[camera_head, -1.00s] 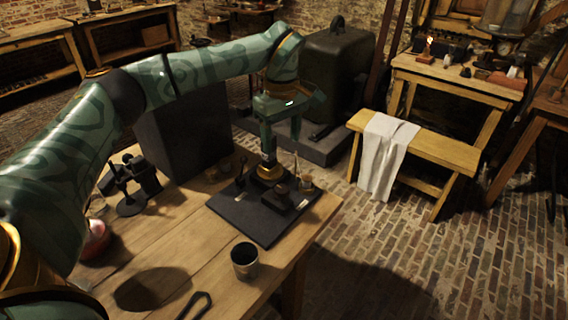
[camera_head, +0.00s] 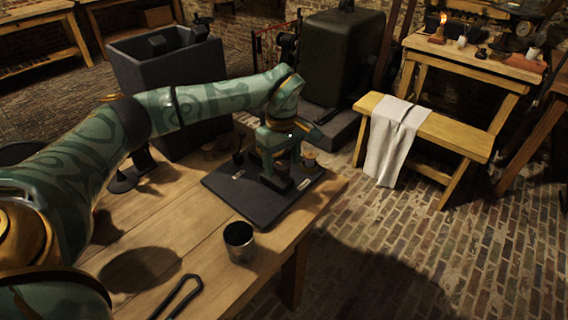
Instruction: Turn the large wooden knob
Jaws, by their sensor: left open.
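A dark board (camera_head: 250,207) lies on the wooden table near its far right corner and carries a small apparatus. A dark block (camera_head: 280,186) stands on it, with a dark brown round part (camera_head: 283,169) on top that looks like the large wooden knob. My left gripper (camera_head: 282,166) points down over this block, open, with its fingers on either side of the round part. I cannot tell whether they touch it. A small light wooden piece (camera_head: 309,159) stands just to the right. The gripper hides part of the apparatus. My right gripper is out of view.
A metal cup (camera_head: 239,243) stands in front of the board, and a black looped tool (camera_head: 180,297) lies at the table's near edge. A large dark open box (camera_head: 165,85) stands behind the table. A bench with a white cloth (camera_head: 393,140) is to the right.

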